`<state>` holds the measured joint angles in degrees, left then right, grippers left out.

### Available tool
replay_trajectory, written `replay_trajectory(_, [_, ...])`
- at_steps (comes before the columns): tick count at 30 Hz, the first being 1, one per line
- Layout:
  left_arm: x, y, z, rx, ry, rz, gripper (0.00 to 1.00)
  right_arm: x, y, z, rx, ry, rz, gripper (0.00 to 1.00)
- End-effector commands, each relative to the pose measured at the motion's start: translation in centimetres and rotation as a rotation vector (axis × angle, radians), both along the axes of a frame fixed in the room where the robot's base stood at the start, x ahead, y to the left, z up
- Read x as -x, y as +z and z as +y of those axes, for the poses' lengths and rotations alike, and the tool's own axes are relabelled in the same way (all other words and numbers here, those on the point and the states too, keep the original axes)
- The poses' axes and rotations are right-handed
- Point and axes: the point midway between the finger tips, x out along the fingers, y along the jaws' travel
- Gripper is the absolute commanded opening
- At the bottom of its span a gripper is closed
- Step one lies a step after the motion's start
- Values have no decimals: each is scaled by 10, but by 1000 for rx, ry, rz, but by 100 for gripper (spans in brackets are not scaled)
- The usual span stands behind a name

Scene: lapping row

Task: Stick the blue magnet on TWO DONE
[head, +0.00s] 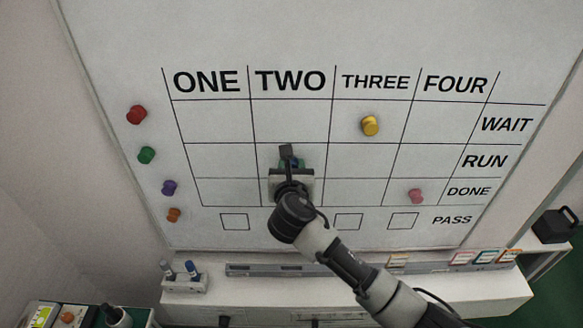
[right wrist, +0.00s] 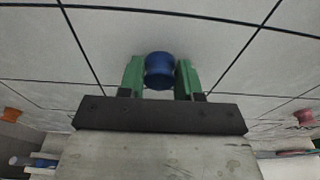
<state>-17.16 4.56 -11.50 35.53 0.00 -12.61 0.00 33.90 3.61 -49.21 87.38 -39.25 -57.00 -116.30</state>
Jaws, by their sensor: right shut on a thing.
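The blue magnet (right wrist: 160,70) is a round knob between the green fingers of my right gripper (right wrist: 160,78) in the right wrist view. The fingers are shut on its sides. In the head view my right gripper (head: 290,160) is in front of the TWO column, over the lower RUN and DONE rows. It hides much of the TWO DONE cell (head: 260,194). I cannot tell whether the magnet touches the board. My left gripper is not in view.
The whiteboard (head: 210,40) holds a yellow magnet (head: 370,125) at THREE WAIT and a pink magnet (head: 415,196) at FOUR DONE. Red (head: 137,114), green (head: 147,155), purple (head: 169,187) and orange (head: 174,215) magnets sit left of the grid. A ledge (head: 245,290) runs below.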

Motion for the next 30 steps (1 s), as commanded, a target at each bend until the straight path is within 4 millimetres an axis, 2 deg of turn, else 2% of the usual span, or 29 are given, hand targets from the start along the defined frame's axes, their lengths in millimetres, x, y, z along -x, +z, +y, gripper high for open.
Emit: replay_trajectory(30, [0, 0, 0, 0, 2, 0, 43, 29, 0, 0, 1, 0, 0, 12])
